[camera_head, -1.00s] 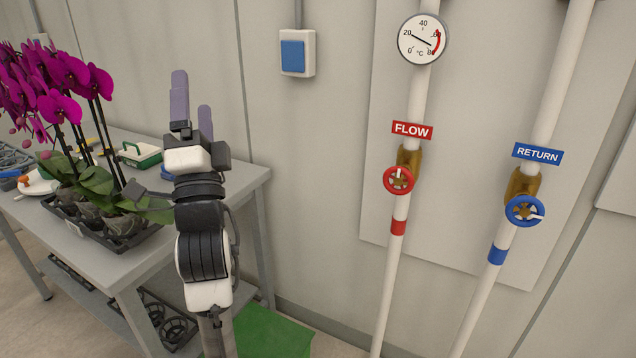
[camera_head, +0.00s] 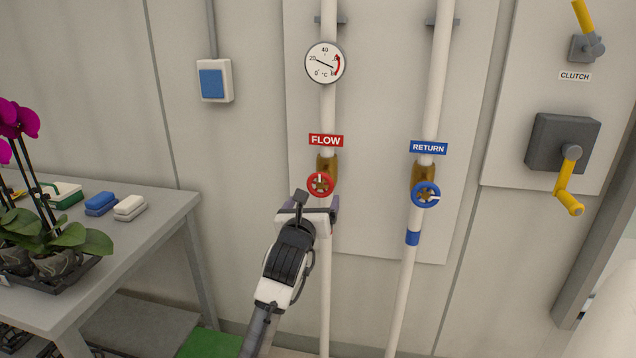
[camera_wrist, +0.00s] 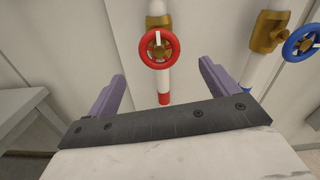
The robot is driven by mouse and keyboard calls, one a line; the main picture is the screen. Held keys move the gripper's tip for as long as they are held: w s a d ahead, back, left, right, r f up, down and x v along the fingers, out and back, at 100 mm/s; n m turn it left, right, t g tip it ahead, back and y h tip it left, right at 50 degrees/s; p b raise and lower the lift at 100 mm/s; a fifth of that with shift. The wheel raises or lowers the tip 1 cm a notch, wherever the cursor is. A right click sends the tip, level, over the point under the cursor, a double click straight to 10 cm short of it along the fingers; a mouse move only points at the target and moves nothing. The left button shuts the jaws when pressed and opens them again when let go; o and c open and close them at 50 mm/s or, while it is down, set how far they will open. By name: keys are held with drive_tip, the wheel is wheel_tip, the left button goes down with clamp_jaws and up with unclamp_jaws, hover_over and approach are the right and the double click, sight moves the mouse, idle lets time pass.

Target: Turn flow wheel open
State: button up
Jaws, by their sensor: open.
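The red flow wheel (camera_head: 320,186) sits on a brass valve (camera_head: 327,163) on a white pipe, under the red FLOW label (camera_head: 326,141). In the wrist view the wheel (camera_wrist: 159,48) shows a white mark running up from its hub, and it stands beyond and above the space between my two purple fingers. My gripper (camera_wrist: 161,88) is open and empty, apart from the wheel. In the head view my gripper (camera_head: 322,208) is just below the wheel, its fingers mostly hidden behind my wrist.
The blue return wheel (camera_head: 425,195) is on the pipe to the right. A temperature gauge (camera_head: 325,63) is above the flow valve. A grey crank box (camera_head: 561,143) with a yellow handle is at the right. A bench (camera_head: 150,225) with orchids and sponges stands at the left.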

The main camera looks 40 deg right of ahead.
sight(320, 186)
drive_tip(key=p+x, duration=0.2)
drive_tip(key=x, duration=0.8)
drive_tip(key=shift+w+d, duration=0.25)
drive_tip(key=shift+w, duration=0.05)
drive_tip(key=c, duration=1)
